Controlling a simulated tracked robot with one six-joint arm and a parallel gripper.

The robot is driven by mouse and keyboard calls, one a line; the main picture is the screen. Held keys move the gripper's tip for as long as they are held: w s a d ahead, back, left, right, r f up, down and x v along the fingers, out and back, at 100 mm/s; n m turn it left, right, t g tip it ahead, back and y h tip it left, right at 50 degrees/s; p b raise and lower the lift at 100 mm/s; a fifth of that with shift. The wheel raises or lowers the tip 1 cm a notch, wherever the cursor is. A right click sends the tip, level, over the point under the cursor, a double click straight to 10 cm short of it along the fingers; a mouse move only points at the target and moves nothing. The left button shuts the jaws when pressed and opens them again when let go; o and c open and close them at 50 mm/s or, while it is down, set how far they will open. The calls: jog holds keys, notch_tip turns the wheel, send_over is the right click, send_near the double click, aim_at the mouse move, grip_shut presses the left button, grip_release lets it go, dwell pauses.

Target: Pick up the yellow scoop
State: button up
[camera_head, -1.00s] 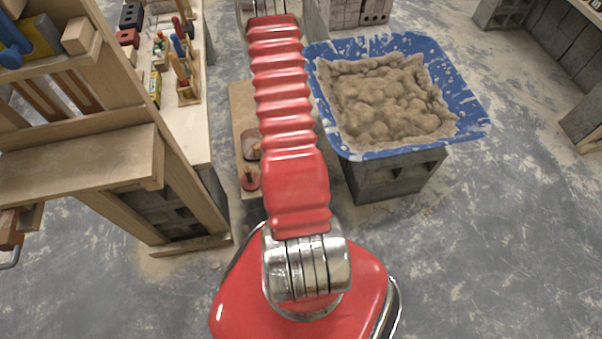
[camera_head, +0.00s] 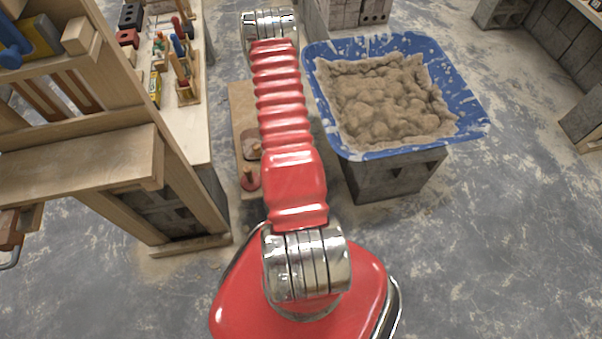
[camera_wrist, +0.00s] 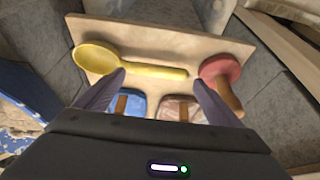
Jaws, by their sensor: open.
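The yellow scoop (camera_wrist: 98,58) lies on a pale wooden board in the wrist view, its round bowl to the left and its handle (camera_wrist: 160,71) stretching right. My gripper (camera_wrist: 158,77) is open and empty, with its two dark fingers spread on either side of the handle's middle in the picture. The fingertips appear near the handle; I cannot tell how far above it they are. In the head view neither the scoop nor my gripper shows, as my red arm covers part of the board.
A red round tool (camera_wrist: 220,68) with a wooden handle lies right of the scoop. A blue tool (camera_wrist: 129,101) and a brownish tool (camera_wrist: 180,108) lie below it. The blue tub (camera_head: 470,110) of mortar (camera_head: 385,100) stands right of the board (camera_head: 238,105); a wooden workbench (camera_head: 185,125) stands left.

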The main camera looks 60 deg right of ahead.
jog(key=shift+x, duration=2.65)
jog(key=c, duration=1.4)
jog(key=shift+r, duration=0.1)
jog(key=shift+r, duration=4.95)
